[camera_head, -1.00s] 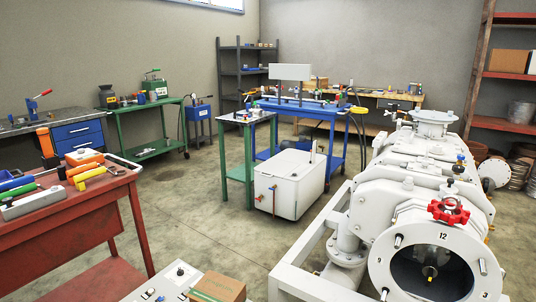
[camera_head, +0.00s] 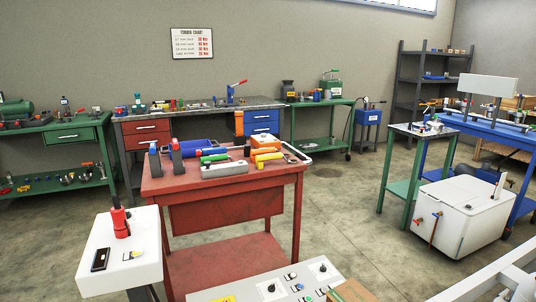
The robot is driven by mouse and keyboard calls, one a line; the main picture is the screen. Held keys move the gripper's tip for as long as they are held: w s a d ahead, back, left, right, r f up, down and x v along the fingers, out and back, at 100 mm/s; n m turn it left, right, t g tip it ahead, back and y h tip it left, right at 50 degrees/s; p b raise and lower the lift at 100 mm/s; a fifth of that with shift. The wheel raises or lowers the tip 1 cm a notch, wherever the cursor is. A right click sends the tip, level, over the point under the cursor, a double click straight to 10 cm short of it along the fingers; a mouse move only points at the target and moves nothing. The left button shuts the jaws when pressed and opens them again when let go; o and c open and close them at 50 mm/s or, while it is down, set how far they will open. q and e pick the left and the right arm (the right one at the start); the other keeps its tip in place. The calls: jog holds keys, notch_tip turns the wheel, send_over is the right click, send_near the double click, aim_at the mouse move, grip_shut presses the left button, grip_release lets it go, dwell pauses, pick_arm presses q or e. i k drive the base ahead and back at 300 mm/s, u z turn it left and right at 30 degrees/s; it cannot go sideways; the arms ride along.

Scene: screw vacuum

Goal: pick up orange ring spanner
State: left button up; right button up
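No ring spanner can be made out for sure at this size. On the red workbench (camera_head: 228,185) in the middle of the view lies an orange item (camera_head: 265,142) at the right end of the top. Its exact shape is too small to tell. A yellow tool (camera_head: 269,157) lies just in front of it. Green (camera_head: 214,158) and blue (camera_head: 200,144) tools lie to its left, and a grey block (camera_head: 225,169) lies at the front. Neither of my grippers is in view.
A white stand (camera_head: 120,262) with a red tool (camera_head: 120,221) is at front left. A grey control panel (camera_head: 270,285) is at the bottom. A white tank (camera_head: 462,215) stands at right. Open floor (camera_head: 335,215) lies between the red workbench and the tank.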

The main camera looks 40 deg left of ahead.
aim_at(270, 150)
jog(key=u, duration=3.3)
jog(key=i, duration=3.35)
jog(key=z, duration=1.95)
jog(key=i, duration=4.35)
jog(key=z, duration=1.55)
